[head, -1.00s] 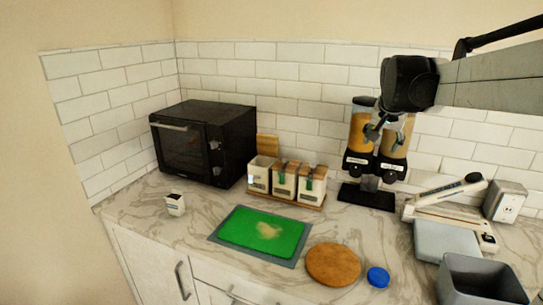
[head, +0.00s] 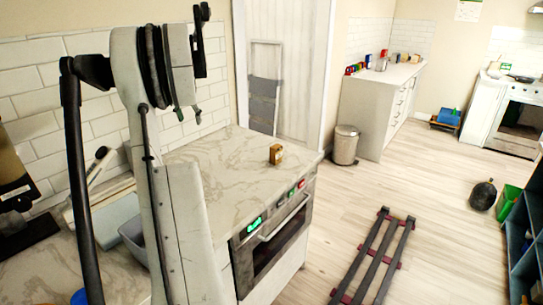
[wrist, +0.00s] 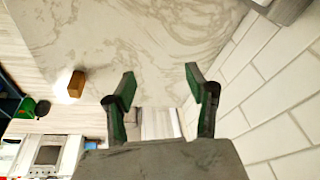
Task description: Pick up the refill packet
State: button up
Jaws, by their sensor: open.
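A small brown box-shaped packet (head: 276,154), which looks like the refill packet, stands on the marble counter near its front right corner in the head view. It also shows in the wrist view (wrist: 77,84), left of the fingers; its label cannot be read. My gripper (wrist: 160,87) is open and empty, with its two dark green fingers apart. The packet is outside the fingers and some way off.
The marble counter (head: 215,160) is clear around the packet. A white tiled wall (head: 35,75) runs along the back. An oven (head: 270,232) is under the counter's front edge. A grey bin (head: 345,145) and a dark slatted rack (head: 375,255) are on the floor.

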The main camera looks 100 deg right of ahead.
jog(key=s+d+f+m+y, duration=0.1)
jog(key=s+d+f+m, duration=0.1)
jog(key=s, duration=0.8)
jog(key=s+d+f+m, duration=0.1)
jog(key=s+d+f, duration=0.1)
jog(key=s, duration=0.8)
jog(key=m+y, duration=0.1)
jog(key=m, duration=0.1)
send_near(277, 147)
jog(key=shift+w+g, duration=0.4)
jog(key=f, duration=0.5)
jog(key=d+f, duration=0.1)
jog(key=f, duration=0.2)
jog(key=shift+s+f, duration=0.2)
jog(key=shift+s, duration=0.2)
jog(key=shift+s+d+f+p, duration=0.1)
jog(key=shift+d+f+p, duration=0.15)
jog(key=shift+f, duration=0.6)
jog(key=shift+d+f+p, duration=0.2)
jog(key=shift+f, duration=0.6)
jog(key=shift+s+d+f+p, duration=0.1)
jog(key=shift+d+f+p, duration=0.15)
jog(key=shift+f, duration=0.6)
jog(key=shift+a, duration=0.1)
jog(key=shift+c, duration=0.5)
grip_shut()
